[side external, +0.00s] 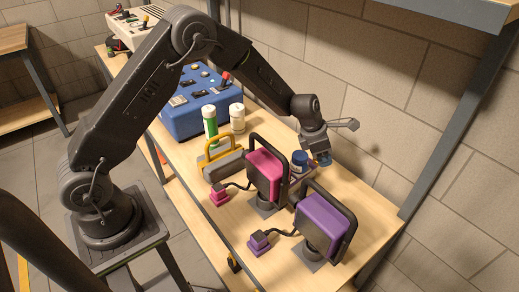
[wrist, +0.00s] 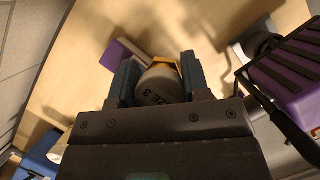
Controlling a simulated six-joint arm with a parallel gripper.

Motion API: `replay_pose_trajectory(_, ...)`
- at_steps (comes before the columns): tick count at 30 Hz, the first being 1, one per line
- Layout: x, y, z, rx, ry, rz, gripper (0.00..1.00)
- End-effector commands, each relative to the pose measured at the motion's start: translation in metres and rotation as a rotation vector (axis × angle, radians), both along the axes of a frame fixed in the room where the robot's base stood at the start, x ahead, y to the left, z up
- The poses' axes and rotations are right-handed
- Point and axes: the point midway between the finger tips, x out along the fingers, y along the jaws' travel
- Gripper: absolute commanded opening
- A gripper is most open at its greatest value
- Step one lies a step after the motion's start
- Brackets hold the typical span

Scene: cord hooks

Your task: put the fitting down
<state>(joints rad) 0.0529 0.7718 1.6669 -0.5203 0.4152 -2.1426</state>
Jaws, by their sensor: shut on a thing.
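My gripper (wrist: 158,80) is shut on the fitting (wrist: 160,84), a grey-beige rounded piece with dark lettering that ends in a 3. A yellow-orange edge shows just beyond it. In the side external view my gripper (side external: 319,152) is over the far side of the bench, behind the pink lamp-like unit (side external: 266,171). The fitting cannot be made out there. In the wrist view a purple block (wrist: 119,55) lies on the wood beside the left finger. I cannot tell whether the fitting touches the bench.
A purple unit (side external: 325,222) on a stand is close to my gripper; its black-ribbed side (wrist: 287,70) shows at right. Pink (side external: 219,194) and purple (side external: 259,241) corded plugs lie in front. The wall is close behind.

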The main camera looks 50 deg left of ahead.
Motion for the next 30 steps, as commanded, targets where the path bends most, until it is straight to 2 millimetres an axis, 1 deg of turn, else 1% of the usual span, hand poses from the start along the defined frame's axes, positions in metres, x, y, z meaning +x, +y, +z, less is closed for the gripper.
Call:
replay_pose_trajectory(1, 0.004, 0.012, 0.001, 0.0, -0.002, 0.024, 0.17)
replay_pose_trajectory(5, 0.012, 0.047, 0.0, 0.0, -0.002, 0.098, 0.17)
replay_pose_trajectory(8, 0.019, 0.084, 0.0, 0.0, -0.002, 0.173, 0.17)
replay_pose_trajectory(9, 0.021, 0.102, 0.0, 0.0, -0.002, 0.208, 0.17)
replay_pose_trajectory(11, 0.023, 0.131, 0.001, 0.0, -0.003, 0.266, 0.17)
replay_pose_trajectory(12, 0.024, 0.151, 0.0, 0.0, -0.003, 0.306, 0.17)
replay_pose_trajectory(14, 0.023, 0.181, 0.0, 0.0, -0.002, 0.364, 0.17)
replay_pose_trajectory(15, 0.022, 0.199, 0.0, -0.001, -0.001, 0.4, 0.17)
replay_pose_trajectory(18, 0.018, 0.235, 0.0, 0.001, -0.001, 0.473, 0.17)
replay_pose_trajectory(21, 0.014, 0.262, 0.0, 0.001, -0.002, 0.528, 0.17)
replay_pose_trajectory(27, 0.006, 0.3, 0.0, 0.003, -0.002, 0.603, 0.17)
replay_pose_trajectory(28, 0.004, 0.305, 0.0, 0.002, -0.002, 0.611, 0.17)
replay_pose_trajectory(30, 0.005, 0.301, -0.016, -0.001, 0.004, 0.607, 0.17)
